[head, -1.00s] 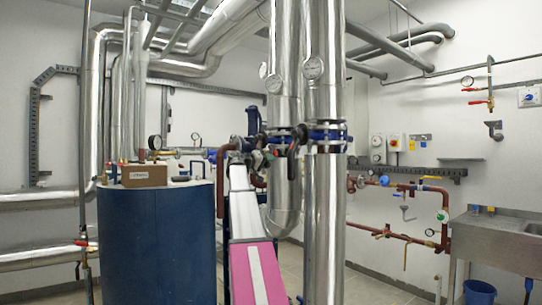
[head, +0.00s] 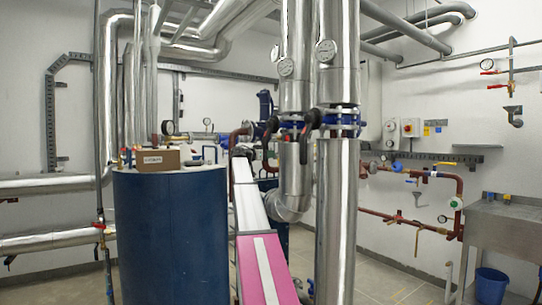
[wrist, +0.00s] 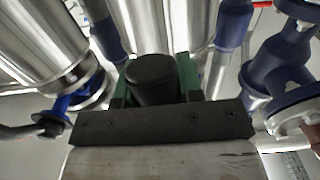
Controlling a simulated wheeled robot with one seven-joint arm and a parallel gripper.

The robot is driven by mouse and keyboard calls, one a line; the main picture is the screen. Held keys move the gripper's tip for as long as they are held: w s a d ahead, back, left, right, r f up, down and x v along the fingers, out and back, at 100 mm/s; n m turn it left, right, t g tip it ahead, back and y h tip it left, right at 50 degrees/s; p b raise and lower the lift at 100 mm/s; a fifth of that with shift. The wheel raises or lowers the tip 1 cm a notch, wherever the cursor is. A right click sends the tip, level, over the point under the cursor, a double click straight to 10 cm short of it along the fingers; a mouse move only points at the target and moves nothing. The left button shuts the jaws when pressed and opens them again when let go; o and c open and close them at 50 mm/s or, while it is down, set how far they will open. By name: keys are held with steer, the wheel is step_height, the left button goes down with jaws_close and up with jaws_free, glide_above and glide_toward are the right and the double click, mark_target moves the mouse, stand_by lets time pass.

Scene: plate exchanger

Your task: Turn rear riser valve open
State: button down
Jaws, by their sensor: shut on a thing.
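In the wrist view my gripper (wrist: 152,85) has its green fingers shut on a black rounded handle end (wrist: 152,78). The rest of the handle is hidden behind it. In the head view my pink and white arm reaches up to the riser pipes, and its fingers are too small to make out. The left riser (head: 294,70) and right riser (head: 338,190) are shiny metal pipes. Blue valve bodies with flanges (head: 343,121) join them at mid height, with black levers (head: 312,119) beside them. I cannot tell which lever is held.
A dark blue tank (head: 170,235) with a small brown box (head: 158,159) on top stands left of my arm. Blue flanged fittings (wrist: 280,65) and a metal pipe (wrist: 40,40) crowd the gripper. A sink (head: 505,215) stands at right. Floor between is clear.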

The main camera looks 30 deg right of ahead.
steer(key=shift+w+m, duration=0.3)
steer(key=shift+w, duration=0.2)
steer(key=c, duration=0.8)
jaws_free()
steer(key=shift+a, duration=0.1)
steer(key=shift+o, duration=0.2)
steer(key=a, duration=1)
steer(key=shift+s+a, duration=0.35)
steer(key=shift+s, duration=0.1)
